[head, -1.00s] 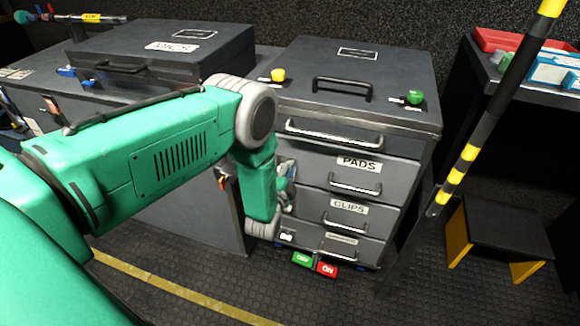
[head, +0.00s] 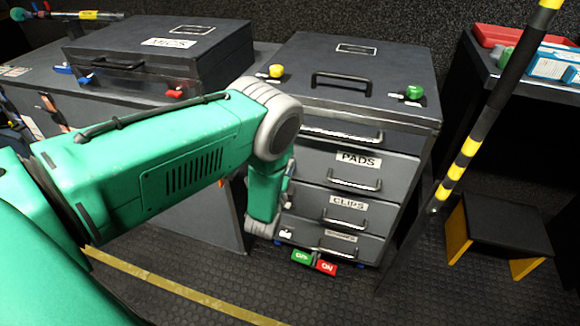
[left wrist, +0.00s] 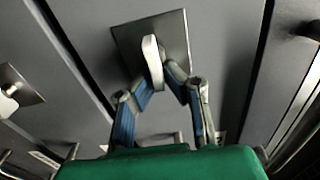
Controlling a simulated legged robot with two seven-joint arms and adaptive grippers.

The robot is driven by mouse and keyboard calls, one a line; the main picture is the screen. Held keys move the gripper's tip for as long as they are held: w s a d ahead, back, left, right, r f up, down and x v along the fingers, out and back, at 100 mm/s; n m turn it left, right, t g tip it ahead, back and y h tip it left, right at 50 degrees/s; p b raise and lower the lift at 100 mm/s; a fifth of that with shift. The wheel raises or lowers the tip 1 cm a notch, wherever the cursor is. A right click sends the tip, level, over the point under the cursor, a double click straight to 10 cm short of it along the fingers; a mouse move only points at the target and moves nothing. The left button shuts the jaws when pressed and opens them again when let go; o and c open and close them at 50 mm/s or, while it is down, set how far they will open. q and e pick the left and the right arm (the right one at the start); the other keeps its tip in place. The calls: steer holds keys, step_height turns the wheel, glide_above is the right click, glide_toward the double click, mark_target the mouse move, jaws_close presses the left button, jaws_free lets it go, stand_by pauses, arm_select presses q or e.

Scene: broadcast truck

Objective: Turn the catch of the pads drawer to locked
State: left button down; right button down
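The pads drawer (head: 318,165) is closed in the grey drawer unit, with a PADS label and a bar handle. My left gripper (head: 289,188) is at the left end of its front, and the arm hides the catch there in the head view. In the left wrist view a pale, narrow catch (left wrist: 152,58) stands on a square metal plate (left wrist: 177,32), slightly tilted in the picture. The fingertips of my left gripper (left wrist: 159,77) are closed in on both sides of the catch's near end. Contact is hard to judge. My right gripper is not in view.
A second metal catch plate (left wrist: 18,92) shows at the left of the wrist view. The CLIPS drawer (head: 325,205) is below the pads drawer. A striped pole (head: 470,145) slants to the right of the unit. A black step (head: 500,225) stands on the floor.

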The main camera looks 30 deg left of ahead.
arm_select(q)
steer(key=shift+s+f, duration=0.25)
steer(key=shift+f, duration=0.1)
steer(key=c, duration=1.7)
jaws_free()
steer(key=shift+w+r, duration=0.1)
steer(key=v, duration=1.2)
